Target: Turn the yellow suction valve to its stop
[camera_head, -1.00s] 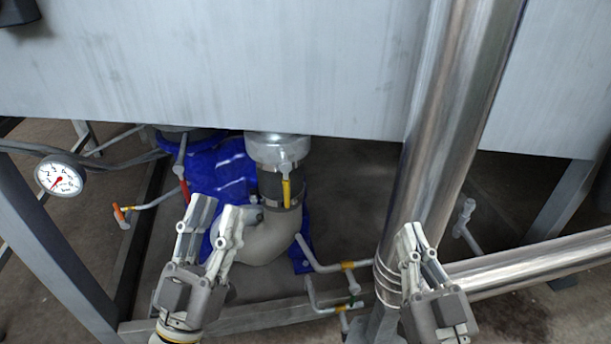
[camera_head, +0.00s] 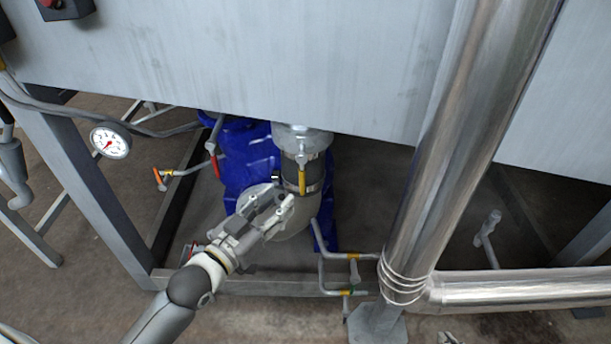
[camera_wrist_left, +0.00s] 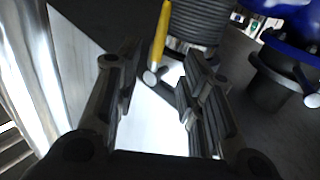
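The yellow suction valve handle (camera_head: 302,180) hangs straight down on the dark pipe section under the silver fitting (camera_head: 302,140). My left gripper (camera_head: 284,203) is just below and left of the handle, pointing at it. In the left wrist view, the yellow handle (camera_wrist_left: 161,38) shows beyond and between the fingertips. The fingers (camera_wrist_left: 162,75) are spread and hold nothing. No contact with the handle is visible. Only a small tip of my right gripper (camera_head: 447,338) shows at the bottom edge, and its fingers cannot be judged.
A blue pump body (camera_head: 245,160) stands behind the valve. A red-handled valve (camera_head: 215,166) and an orange one (camera_head: 158,179) are to the left. A large steel pipe (camera_head: 450,150) is to the right. The grey tank wall (camera_head: 250,60) overhangs above.

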